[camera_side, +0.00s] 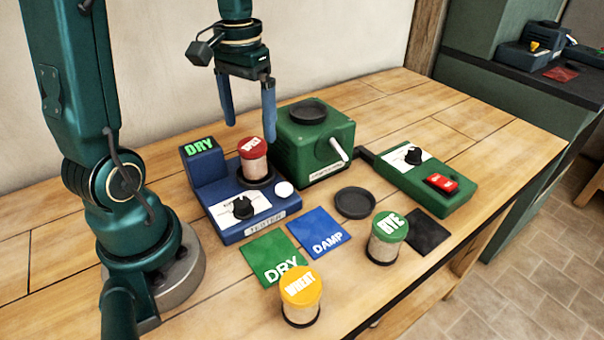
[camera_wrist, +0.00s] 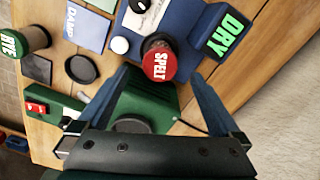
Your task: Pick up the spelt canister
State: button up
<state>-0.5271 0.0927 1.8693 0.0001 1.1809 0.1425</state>
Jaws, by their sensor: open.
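The spelt canister (camera_side: 254,160) has a red lid and a clear body with pale grain. It stands upright on the round dark pad of the blue tester (camera_side: 262,218), whose display reads DRY. In the wrist view the red SPELT lid (camera_wrist: 160,65) lies between the lines of the two fingers, beyond their tips. My gripper (camera_side: 249,119) is open and empty, with blue fingers pointing down, above and just behind the canister. Both fingers also show in the wrist view (camera_wrist: 160,80). The gripper is apart from the canister.
A green sample mill (camera_side: 313,143) with a crank stands right of the tester, close to the canister. The wheat canister (camera_side: 300,297) and rye canister (camera_side: 387,238) stand in front. Green DRY (camera_side: 268,250) and blue DAMP (camera_side: 318,232) mats lie flat. A green switch box (camera_side: 420,185) is at right.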

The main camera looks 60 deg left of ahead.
aim_at(252, 144)
notch_tip(252, 144, down, 8)
jog(key=shift+f, duration=0.1)
grip_shut()
dwell(0.5)
